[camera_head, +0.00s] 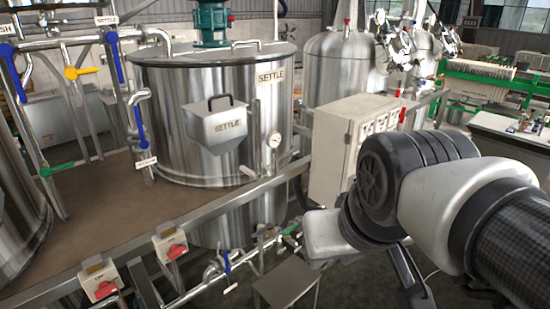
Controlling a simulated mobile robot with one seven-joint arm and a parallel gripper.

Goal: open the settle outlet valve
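My fingertips are not clearly visible.
A railed deck (95,220) with red switch boxes (170,243) crosses the left. A pale control cabinet (340,145) stands behind my arm. A grey stand (286,283) is below the valves. More blue-handled valves (140,125) and a yellow one (80,71) are at the left.

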